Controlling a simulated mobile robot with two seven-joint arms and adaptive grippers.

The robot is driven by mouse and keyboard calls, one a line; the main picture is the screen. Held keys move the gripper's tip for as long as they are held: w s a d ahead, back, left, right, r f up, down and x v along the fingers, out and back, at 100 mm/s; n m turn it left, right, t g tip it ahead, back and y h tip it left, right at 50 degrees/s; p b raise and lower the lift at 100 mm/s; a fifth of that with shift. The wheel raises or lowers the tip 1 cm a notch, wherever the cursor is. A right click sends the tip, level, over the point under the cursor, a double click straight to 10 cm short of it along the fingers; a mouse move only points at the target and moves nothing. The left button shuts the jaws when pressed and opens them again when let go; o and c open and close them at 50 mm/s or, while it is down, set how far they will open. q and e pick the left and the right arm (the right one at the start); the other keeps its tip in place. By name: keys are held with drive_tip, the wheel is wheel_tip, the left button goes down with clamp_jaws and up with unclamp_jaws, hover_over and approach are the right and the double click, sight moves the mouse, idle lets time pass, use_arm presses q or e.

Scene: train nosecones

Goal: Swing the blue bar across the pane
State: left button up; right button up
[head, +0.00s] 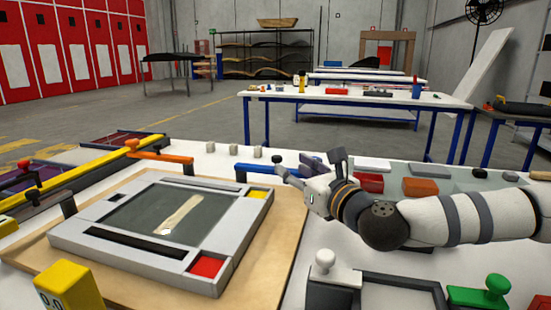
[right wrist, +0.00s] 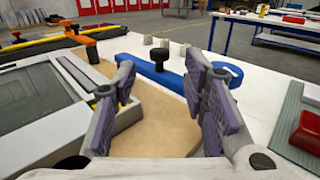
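The blue bar (head: 254,173) lies at the far right corner of the grey-framed pane (head: 165,215). It also shows in the right wrist view (right wrist: 178,80), with a black knob (right wrist: 158,63) standing on it and a rounded blue end to the right. My right gripper (head: 308,166) is open and empty, just right of the bar. In the right wrist view its fingers (right wrist: 160,85) are spread, with the bar and knob beyond and between them. A beige streak (head: 180,216) marks the dark pane. My left gripper is not in view.
An orange bar (head: 160,156) with a knob sits at the pane's far left. Small grey blocks (head: 234,150) stand behind. A yellow block (head: 70,287) is at front left. A white knob (head: 325,262) and green handle (head: 480,293) are at front right.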

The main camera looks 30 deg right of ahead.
sight(279, 159)
drive_tip(key=w, duration=0.7)
drive_tip(key=shift+w+d, duration=0.3)
drive_tip(key=shift+w, duration=0.1)
clamp_jaws()
